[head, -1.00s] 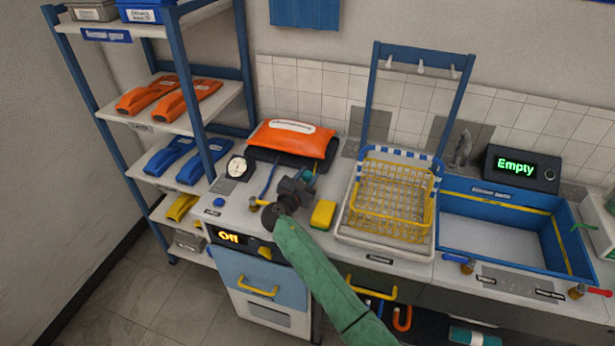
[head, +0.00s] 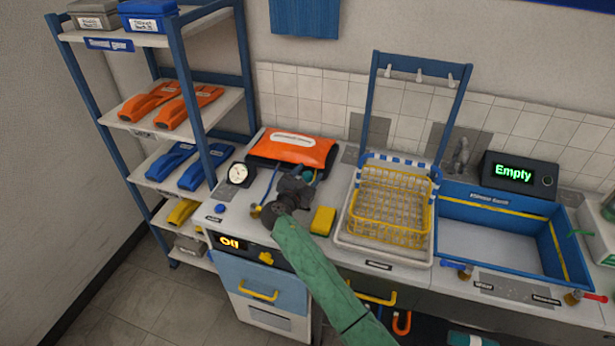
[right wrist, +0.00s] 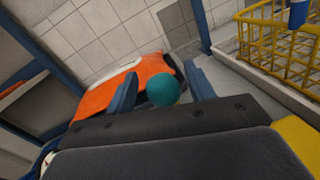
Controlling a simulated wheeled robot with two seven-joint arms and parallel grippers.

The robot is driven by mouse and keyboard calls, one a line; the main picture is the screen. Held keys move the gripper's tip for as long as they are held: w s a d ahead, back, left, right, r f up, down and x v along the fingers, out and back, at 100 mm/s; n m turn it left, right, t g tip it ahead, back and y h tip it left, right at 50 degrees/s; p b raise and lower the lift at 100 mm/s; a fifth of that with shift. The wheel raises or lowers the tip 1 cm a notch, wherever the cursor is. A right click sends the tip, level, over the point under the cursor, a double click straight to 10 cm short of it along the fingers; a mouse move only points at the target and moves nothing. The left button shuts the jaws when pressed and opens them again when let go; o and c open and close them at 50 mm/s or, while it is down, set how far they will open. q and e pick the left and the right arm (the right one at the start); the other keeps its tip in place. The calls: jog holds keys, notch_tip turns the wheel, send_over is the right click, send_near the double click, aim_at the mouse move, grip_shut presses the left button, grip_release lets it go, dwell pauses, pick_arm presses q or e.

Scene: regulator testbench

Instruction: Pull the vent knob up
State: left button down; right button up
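The vent knob appears to be the teal ball (right wrist: 163,91) in the right wrist view. It stands between the two blue fingers of my right gripper (right wrist: 162,88), which are apart with a gap visible beside the ball. In the head view my dark right gripper (head: 297,184) is low over the bench, left of the yellow sponge. A small teal part of the knob (head: 308,175) shows by the fingertips there. The knob's base and stem are hidden by the gripper. My left gripper is not in view.
An orange pouch (head: 293,150) lies behind the gripper and a round gauge (head: 241,174) stands left. The yellow sponge (head: 323,220) and a yellow wire basket (head: 390,208) are to the right. A blue sink basin (head: 508,233) is farther right.

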aim_at(305, 179)
jog(key=shift+f, duration=0.15)
jog(key=shift+s+a+f+b, duration=0.1)
jog(key=shift+s+a+b, duration=0.1)
jog(key=shift+s+b, duration=0.15)
jog(key=b+v, duration=0.2)
jog(key=v, duration=0.3)
jog(key=shift+s+a, duration=0.1)
jog(key=shift+s, duration=0.2)
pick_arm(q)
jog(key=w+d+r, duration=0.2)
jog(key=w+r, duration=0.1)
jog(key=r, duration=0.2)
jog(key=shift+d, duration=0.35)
pick_arm(e)
jog(key=shift+s+a, duration=0.3)
jog(key=shift+s, duration=0.4)
